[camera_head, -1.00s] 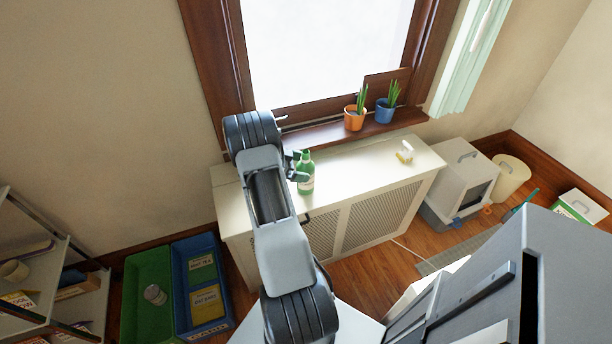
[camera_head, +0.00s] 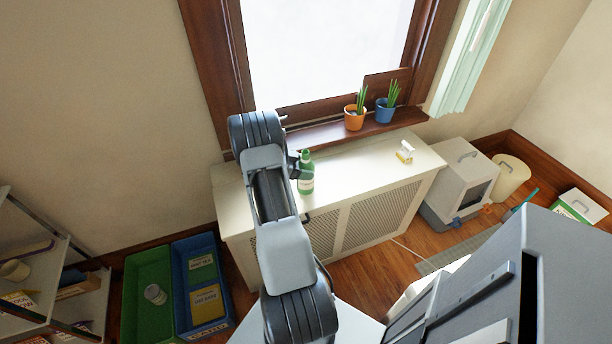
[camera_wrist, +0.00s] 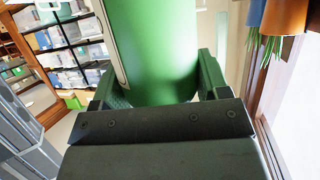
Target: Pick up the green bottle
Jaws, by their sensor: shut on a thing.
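The green bottle (camera_head: 306,172) with a pale label stands upright on the white radiator cover (camera_head: 370,172), near its left part. In the wrist view the bottle (camera_wrist: 152,45) fills the middle, between the two fingers. My gripper (camera_wrist: 155,85) is shut on the bottle, one finger on each side. In the head view my arm hides most of the gripper, and only a dark part shows at the bottle's left side. I cannot tell from these views whether the bottle's base is off the cover.
An orange pot (camera_head: 354,120) and a blue pot (camera_head: 384,112) with plants stand on the windowsill behind. A small white and yellow thing (camera_head: 405,152) lies on the cover to the right. Green (camera_head: 147,272) and blue (camera_head: 203,250) bins stand on the floor at left.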

